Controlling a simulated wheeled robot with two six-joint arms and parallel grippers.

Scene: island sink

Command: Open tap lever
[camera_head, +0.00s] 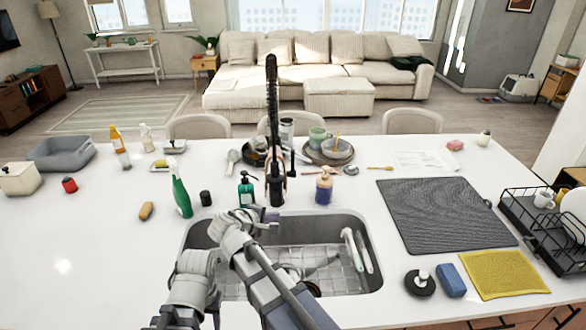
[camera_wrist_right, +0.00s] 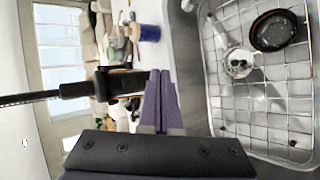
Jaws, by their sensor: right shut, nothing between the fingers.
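The black tap (camera_head: 273,120) stands upright behind the sink (camera_head: 362,232), with a tall coiled neck. A thin black upright piece (camera_head: 292,160), apparently its lever, shows on its right side. My right gripper (camera_head: 270,217) is shut and empty at the sink's back edge, just in front of the tap's base. In the right wrist view, my purple fingers (camera_wrist_right: 160,78) are together, and the tap (camera_wrist_right: 75,91) lies sideways with its thick black part close to the fingertips. I cannot tell whether they touch. The lever is not clear there. My left gripper is out of view.
A teal soap bottle (camera_head: 246,190) and a blue-amber bottle (camera_head: 324,187) flank the tap. A green spray bottle (camera_head: 181,195) stands left of the sink. Dishes (camera_head: 329,152) sit behind the tap. The sink holds a wire grid, a brush and a dark round item (camera_wrist_right: 273,31).

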